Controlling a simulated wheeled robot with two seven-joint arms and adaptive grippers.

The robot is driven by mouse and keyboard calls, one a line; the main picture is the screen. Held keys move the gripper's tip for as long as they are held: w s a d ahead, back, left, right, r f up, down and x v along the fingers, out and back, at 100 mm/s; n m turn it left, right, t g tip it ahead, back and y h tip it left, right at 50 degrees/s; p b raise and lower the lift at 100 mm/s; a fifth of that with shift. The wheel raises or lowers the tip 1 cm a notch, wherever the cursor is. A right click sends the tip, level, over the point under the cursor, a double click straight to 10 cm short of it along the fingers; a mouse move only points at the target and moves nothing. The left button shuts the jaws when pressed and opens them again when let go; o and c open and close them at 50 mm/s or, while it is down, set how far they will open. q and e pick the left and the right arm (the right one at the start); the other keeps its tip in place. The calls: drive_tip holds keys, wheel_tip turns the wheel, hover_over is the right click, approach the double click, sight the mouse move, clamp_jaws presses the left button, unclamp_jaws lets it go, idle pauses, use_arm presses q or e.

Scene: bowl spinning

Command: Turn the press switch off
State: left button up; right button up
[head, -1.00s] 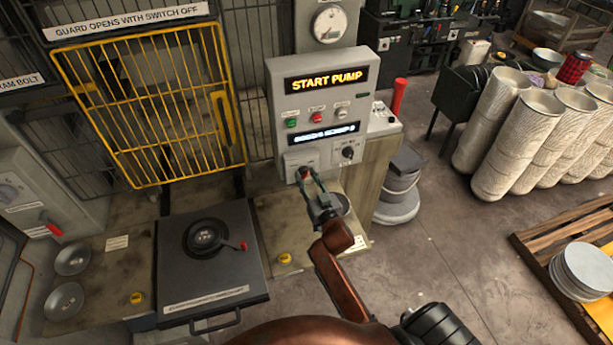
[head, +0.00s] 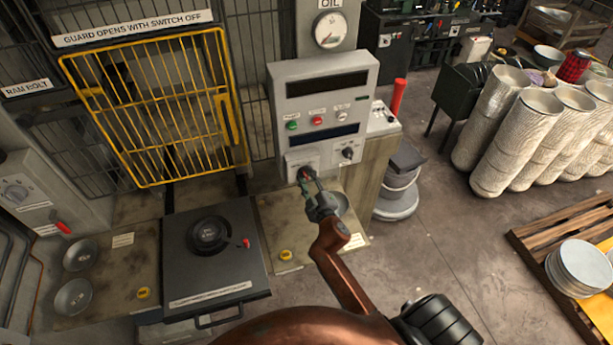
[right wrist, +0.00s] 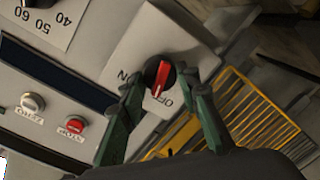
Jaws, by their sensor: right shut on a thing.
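The press switch is a red handle on a round black knob, low on the grey control panel (head: 318,106). In the right wrist view the press switch (right wrist: 161,78) has lettering on both sides, part of "ON" to the left and "OF" below right. Its red handle points down towards the "OF" lettering. My right gripper (head: 308,180) reaches up to it from the front, its two fingers on either side of the knob, shut on it. In the right wrist view the fingers (right wrist: 160,84) partly cover the lettering. Both panel displays (head: 326,84) are dark. My left gripper is not in view.
A yellow barred guard (head: 150,110) stands left of the panel, looking closed. A black press block (head: 212,262) sits on the bench in front of it. A bucket (head: 400,185) is right of the panel. Stacked plates (head: 580,268) lie on a pallet at right.

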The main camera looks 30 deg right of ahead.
drive_tip(key=n, duration=0.5)
drive_tip(key=shift+a+p, duration=0.1)
drive_tip(key=shift+p, duration=0.2)
idle(0.4)
drive_tip(key=o, duration=1.2)
drive_tip(key=shift+c, duration=0.2)
drive_tip(key=shift+h, duration=0.3)
drive_tip(key=shift+s, duration=0.15)
drive_tip(key=v, duration=1.1)
drive_tip(key=shift+s, duration=0.3)
